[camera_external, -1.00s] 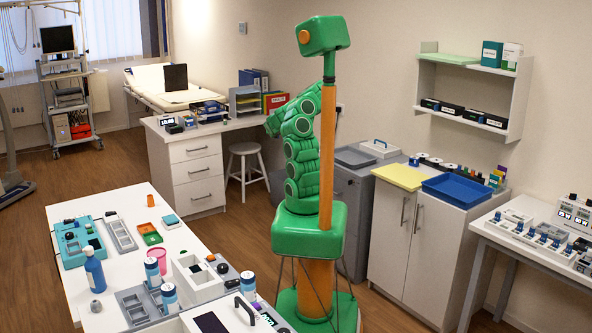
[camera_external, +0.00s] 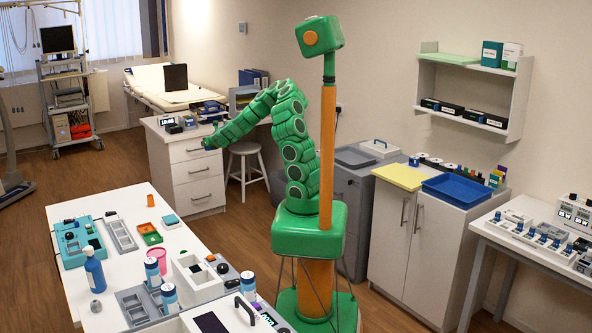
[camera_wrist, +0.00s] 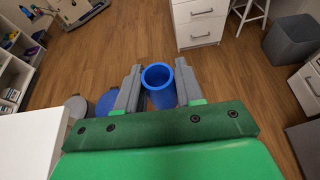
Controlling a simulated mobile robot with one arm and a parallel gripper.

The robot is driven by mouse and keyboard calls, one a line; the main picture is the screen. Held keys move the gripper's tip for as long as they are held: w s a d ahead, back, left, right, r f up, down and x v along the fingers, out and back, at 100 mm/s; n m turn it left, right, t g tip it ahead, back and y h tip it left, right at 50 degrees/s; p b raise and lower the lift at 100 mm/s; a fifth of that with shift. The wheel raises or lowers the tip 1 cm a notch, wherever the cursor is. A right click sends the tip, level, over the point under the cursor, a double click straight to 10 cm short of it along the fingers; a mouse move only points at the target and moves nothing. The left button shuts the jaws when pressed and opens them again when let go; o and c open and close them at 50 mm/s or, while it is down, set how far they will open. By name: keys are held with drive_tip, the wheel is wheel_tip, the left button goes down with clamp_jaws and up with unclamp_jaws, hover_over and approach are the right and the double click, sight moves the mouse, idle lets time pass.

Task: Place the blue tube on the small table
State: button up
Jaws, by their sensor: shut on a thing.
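My gripper (camera_wrist: 158,78) is shut on the blue tube (camera_wrist: 160,97), which shows as an open round mouth between the two grey fingers in the wrist view. In the external view my gripper (camera_external: 211,141) is at the left end of my stretched green arm, in the air in front of the white drawer desk (camera_external: 193,166). Only a small dark blue bit of the tube shows there. A white table (camera_external: 135,205) stands at front left, below and apart from my gripper. I cannot tell which surface is the small table.
A stool (camera_external: 246,150) stands beside the drawer desk. The front-left table carries a blue bottle (camera_external: 94,268), a teal case (camera_external: 80,241) and trays, with bare patches between. The wrist view shows open wooden floor, a grey bin (camera_wrist: 292,38) and a blue round thing (camera_wrist: 107,102) at lower left.

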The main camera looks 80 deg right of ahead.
drive_tip(key=w+a+n+t+y, duration=0.2)
drive_tip(key=w+a+n+y, duration=0.2)
drive_tip(key=a, duration=1.7)
drive_tip(key=w+a+f+n+t+y, duration=0.1)
drive_tip(key=w+a+n+y, duration=0.3)
drive_tip(key=a, duration=1.8)
drive_tip(key=w+y, duration=0.1)
drive_tip(key=w, duration=0.4)
drive_tip(key=shift+w+a+f+n+t, duration=0.2)
drive_tip(key=shift+w+a+n+t, duration=0.1)
drive_tip(key=shift+n+t, duration=0.1)
